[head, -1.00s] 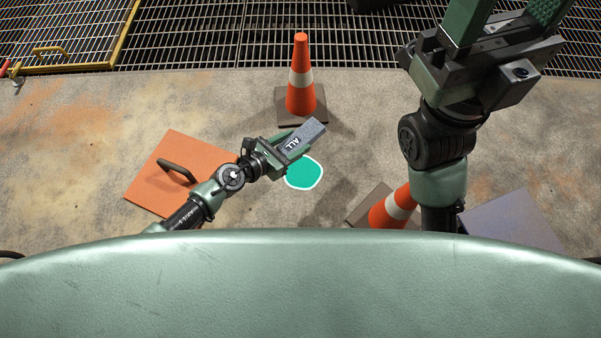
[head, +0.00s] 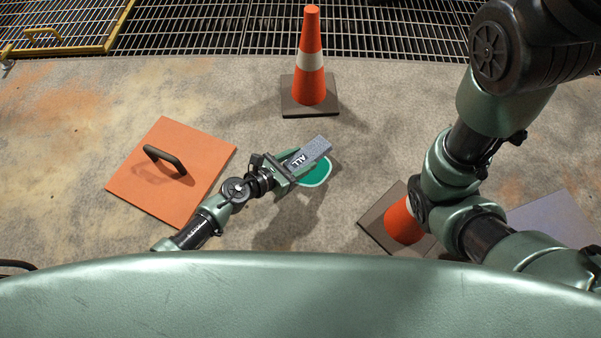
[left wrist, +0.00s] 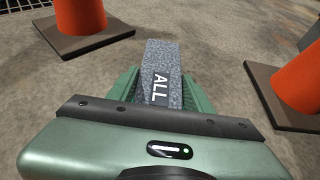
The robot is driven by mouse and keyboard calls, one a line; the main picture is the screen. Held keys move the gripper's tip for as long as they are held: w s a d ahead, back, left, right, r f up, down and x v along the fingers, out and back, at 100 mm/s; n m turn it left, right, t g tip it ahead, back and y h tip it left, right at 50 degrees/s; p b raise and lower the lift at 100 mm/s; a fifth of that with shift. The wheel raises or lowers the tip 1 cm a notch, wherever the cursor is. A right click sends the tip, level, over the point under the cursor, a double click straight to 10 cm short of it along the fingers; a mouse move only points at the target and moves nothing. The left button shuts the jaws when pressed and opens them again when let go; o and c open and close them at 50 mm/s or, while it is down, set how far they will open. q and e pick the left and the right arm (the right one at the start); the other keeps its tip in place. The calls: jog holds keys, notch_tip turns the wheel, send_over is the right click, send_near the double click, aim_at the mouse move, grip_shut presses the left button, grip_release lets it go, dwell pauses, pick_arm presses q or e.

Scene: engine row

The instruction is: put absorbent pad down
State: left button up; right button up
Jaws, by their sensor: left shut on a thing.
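The absorbent pad (head: 312,152) is a grey speckled block with the white letters "ALL" on it. My left gripper (head: 297,165) is shut on it. I cannot tell whether the pad touches the floor. In the left wrist view the pad (left wrist: 161,65) sticks out forward between the green fingers (left wrist: 158,90). My right arm comes in at the right of the head view, but its gripper is out of the picture.
An orange cone (head: 311,75) stands just behind the pad. A second cone (head: 402,224) stands at the right, partly behind my right arm. An orange plate with a dark handle (head: 150,190) lies at the left. A metal grating (head: 200,30) runs along the back.

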pick_arm(q)
jog(key=shift+f+b, duration=2.15)
jog(key=shift+f, duration=0.3)
jog(key=o, duration=1.3)
jog(key=shift+r, duration=0.1)
jog(key=shift+o, duration=0.2)
